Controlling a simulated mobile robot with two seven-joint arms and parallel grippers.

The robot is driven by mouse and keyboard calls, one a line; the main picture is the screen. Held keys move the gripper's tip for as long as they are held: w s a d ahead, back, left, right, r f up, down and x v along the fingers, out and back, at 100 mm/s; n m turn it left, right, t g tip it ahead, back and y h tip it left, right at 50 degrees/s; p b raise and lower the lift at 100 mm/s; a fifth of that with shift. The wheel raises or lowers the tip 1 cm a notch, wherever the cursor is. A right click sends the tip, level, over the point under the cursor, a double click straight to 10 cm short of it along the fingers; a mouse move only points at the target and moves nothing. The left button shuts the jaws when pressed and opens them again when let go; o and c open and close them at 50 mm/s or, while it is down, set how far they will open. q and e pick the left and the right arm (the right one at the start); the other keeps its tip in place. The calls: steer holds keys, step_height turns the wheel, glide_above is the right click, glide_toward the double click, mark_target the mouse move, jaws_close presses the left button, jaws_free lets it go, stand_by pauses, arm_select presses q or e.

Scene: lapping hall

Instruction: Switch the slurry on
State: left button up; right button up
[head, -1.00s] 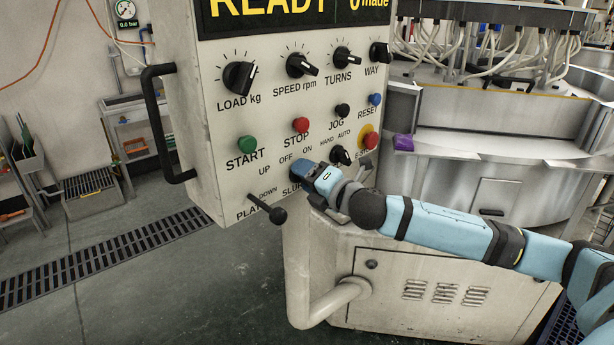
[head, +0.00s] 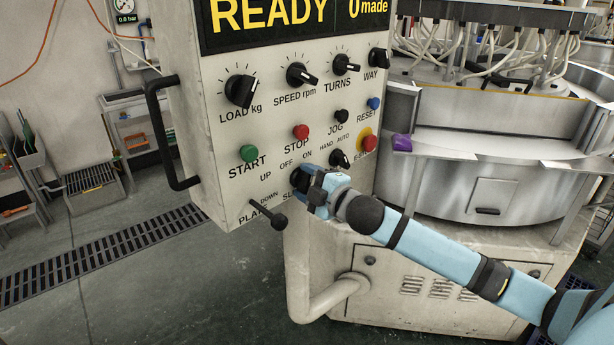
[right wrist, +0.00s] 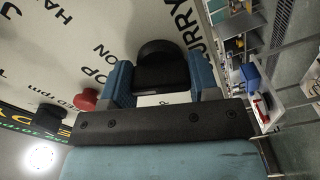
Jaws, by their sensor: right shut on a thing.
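The control panel (head: 215,125) shows a slurry switch, a black knob (right wrist: 158,62) low on its face under the OFF and ON marks. My right gripper (head: 306,182) is at this knob. In the right wrist view, the two blue fingers of my right gripper (right wrist: 162,76) stand either side of the black knob and are shut on it. In the head view the gripper hides most of the knob and part of the SLURRY label, so I cannot tell which way it points. My left gripper is not in view.
A black plate lever (head: 278,220) sticks out at lower left of the gripper. The hand/auto knob (head: 340,158) and red emergency stop (head: 368,143) are close on the right. Green start (head: 249,153) and red stop (head: 301,131) buttons are above. A black handle (head: 160,135) lines the panel's left side.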

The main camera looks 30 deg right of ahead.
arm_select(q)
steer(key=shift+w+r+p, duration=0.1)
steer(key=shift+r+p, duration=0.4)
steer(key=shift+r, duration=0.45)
arm_select(e)
steer(key=shift+m, duration=1.1)
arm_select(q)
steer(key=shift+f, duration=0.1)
arm_select(e)
steer(key=o, duration=0.9)
arm_select(q)
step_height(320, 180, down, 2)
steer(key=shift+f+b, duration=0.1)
steer(key=shift+b, duration=0.9)
arm_select(e)
steer(key=s, duration=0.4)
steer(key=s+d, duration=0.1)
steer(key=s, duration=0.4)
steer(key=s+d, duration=0.1)
steer(key=s, duration=0.3)
steer(key=shift+s+d, duration=0.2)
steer(key=shift+s, duration=0.1)
